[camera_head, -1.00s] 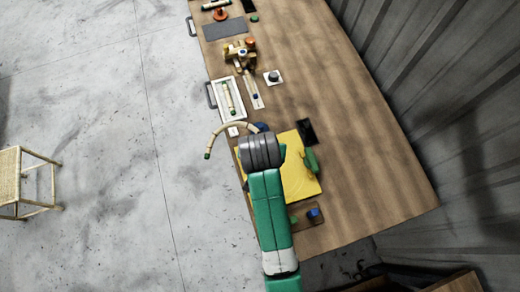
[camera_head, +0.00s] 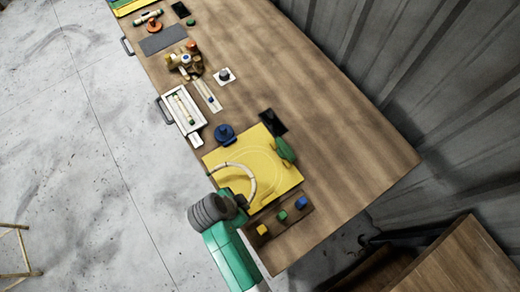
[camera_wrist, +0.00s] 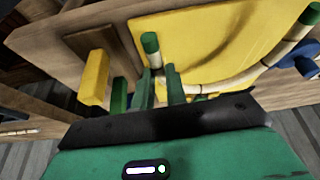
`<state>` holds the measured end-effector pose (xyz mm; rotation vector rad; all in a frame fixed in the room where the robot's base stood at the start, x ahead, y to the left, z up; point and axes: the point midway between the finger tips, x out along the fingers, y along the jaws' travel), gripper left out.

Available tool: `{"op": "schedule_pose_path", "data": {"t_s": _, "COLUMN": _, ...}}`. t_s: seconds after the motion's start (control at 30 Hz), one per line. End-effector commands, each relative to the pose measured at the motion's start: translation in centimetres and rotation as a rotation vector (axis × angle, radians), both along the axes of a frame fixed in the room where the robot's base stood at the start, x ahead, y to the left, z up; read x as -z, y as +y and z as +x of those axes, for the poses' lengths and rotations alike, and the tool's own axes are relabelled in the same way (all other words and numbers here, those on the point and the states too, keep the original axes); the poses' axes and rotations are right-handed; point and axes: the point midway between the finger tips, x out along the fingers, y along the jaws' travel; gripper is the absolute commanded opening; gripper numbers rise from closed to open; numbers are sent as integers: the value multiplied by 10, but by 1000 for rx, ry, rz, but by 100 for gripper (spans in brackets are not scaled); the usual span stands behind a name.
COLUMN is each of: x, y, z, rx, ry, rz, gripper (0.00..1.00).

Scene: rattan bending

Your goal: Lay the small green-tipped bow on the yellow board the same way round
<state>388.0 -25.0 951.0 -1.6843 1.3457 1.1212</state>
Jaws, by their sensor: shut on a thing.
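The beige bow (camera_head: 235,166) arcs over the left part of the yellow board (camera_head: 285,180). One dark green end sticks out past the board's left edge. In the wrist view the bow (camera_wrist: 288,50) curves to the right, with a green tip at upper right. My gripper (camera_head: 241,203) is at the board's near edge; in the wrist view its green fingers (camera_wrist: 160,88) are shut on the bow's near end. A beige piece with a green tip stands just beyond the fingers there. I cannot tell whether the bow touches the board. A faint curved outline shows on the board.
A green piece (camera_head: 285,150) sits at the board's right edge, beside a black pad (camera_head: 272,121). A blue knob (camera_head: 224,134) stands at its far left corner. A brown tray with yellow (camera_head: 262,229), green and blue blocks lies in front. Bare table lies to the right.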

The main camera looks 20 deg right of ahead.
Motion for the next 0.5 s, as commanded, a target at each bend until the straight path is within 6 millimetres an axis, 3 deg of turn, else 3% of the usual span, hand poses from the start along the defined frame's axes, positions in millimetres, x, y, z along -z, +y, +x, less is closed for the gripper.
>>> {"op": "schedule_pose_path", "data": {"t_s": 0.1, "x": 1, "y": -38, "z": 15, "rx": 5, "ry": -2, "rz": -3, "gripper": 0}}
{"op": "schedule_pose_path", "data": {"t_s": 0.23, "x": 5, "y": -73, "z": 29, "rx": 2, "ry": -1, "rz": -3, "gripper": 0}}
{"op": "schedule_pose_path", "data": {"t_s": 0.33, "x": 8, "y": -90, "z": 36, "rx": 1, "ry": -1, "rz": -3, "gripper": 0}}
{"op": "schedule_pose_path", "data": {"t_s": 0.5, "x": 10, "y": -99, "z": 40, "rx": -2, "ry": 0, "rz": 0, "gripper": 0}}
